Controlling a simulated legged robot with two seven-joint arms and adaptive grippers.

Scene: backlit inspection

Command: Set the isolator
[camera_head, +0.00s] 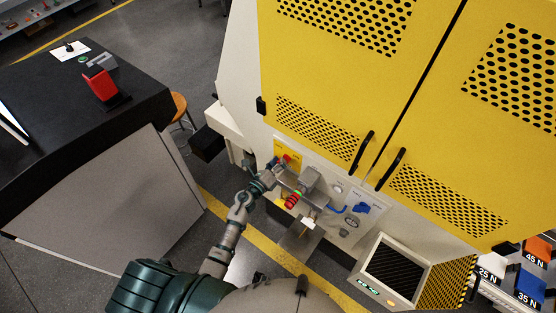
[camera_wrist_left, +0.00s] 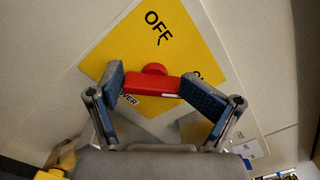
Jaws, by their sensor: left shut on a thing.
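The isolator's red handle (camera_wrist_left: 152,83) sits on a yellow plate (camera_wrist_left: 178,40) in the left wrist view. The plate reads "OFF" above the handle; lettering below and to the right is partly hidden. The handle lies across the view, a little tilted, with its round hub near the middle. My left gripper (camera_wrist_left: 155,90) is shut on the handle, a blue-padded finger at each end. In the head view the yellow plate (camera_head: 289,147) is on the panel below the yellow cabinet, with my left gripper (camera_head: 273,169) at it. My right gripper is out of view.
A screen unit (camera_head: 392,269) stands lower right. A black-topped bench (camera_head: 60,115) stands at left. Grey floor lies between bench and cabinet.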

